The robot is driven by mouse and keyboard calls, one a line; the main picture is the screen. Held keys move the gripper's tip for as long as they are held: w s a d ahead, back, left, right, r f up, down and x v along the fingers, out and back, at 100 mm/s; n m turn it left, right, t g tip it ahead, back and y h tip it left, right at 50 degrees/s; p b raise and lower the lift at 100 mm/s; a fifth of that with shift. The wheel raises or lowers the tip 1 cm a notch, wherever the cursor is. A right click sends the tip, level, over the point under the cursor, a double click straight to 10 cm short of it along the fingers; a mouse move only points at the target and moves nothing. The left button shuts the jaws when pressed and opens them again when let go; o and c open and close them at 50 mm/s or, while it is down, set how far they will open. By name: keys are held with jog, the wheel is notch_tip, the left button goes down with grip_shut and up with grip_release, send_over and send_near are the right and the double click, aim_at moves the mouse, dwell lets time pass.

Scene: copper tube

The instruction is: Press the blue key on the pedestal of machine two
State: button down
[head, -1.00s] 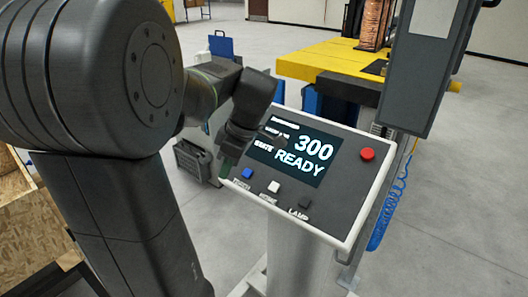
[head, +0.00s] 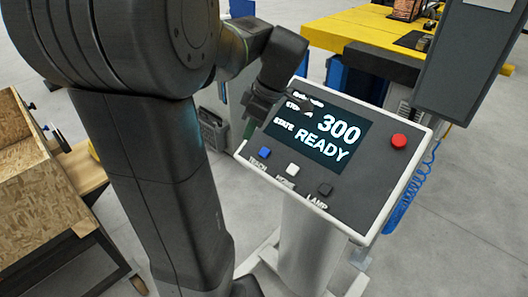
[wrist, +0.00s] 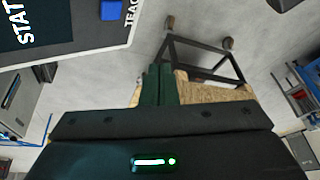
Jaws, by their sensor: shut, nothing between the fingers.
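The control panel (head: 376,190) of the pedestal (head: 307,245) has a screen (head: 318,131) showing "300" and "READY". The blue key (head: 264,152) sits at the panel's lower left, above a label that looks like "TEACH". In the wrist view the blue key (wrist: 112,9) is cut by the top edge. My gripper (head: 250,130) is near the panel's left edge, just above and left of the blue key in the picture. Its green fingers (wrist: 160,84) are together and empty, seemingly apart from the key. I see no machine number.
A white key (head: 292,169), a dark key (head: 325,189) and a red button (head: 399,140) share the panel. A wooden crate (head: 27,160) on a cart stands at left. A yellow-topped machine (head: 350,38) is behind. Grey floor is open at right.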

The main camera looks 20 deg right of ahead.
aim_at(260, 155)
jog(key=d+f+b, duration=0.1)
jog(key=f, duration=0.1)
jog(key=w+d+f+b, duration=0.1)
jog(key=f, duration=0.1)
jog(key=d+f+b, duration=0.1)
jog(key=d+f, duration=0.1)
jog(key=f, duration=0.1)
jog(key=shift+w+f+b, duration=0.1)
jog(key=shift+w+b, duration=0.2)
jog(key=shift+b, duration=0.05)
jog(key=shift+f, duration=0.1)
dwell(1.7)
jog(key=shift+w+d+f+b, duration=0.1)
jog(key=shift+d+f+b, duration=0.05)
jog(key=shift+f+b, duration=0.15)
jog(key=shift+d+f, duration=0.2)
jog(key=shift+f, duration=0.15)
dwell(0.7)
jog(key=shift+r, duration=0.15)
jog(key=shift+a+r, duration=0.4)
jog(key=shift+r, duration=0.2)
jog(key=shift+r, duration=0.1)
jog(key=r+p, duration=0.1)
jog(key=a+r, duration=0.1)
jog(key=s+a+r+p, duration=0.1)
jog(key=r, duration=0.1)
jog(key=shift+s+a+p, duration=0.1)
jog(key=shift+a+p, duration=0.05)
jog(key=shift+p, duration=0.2)
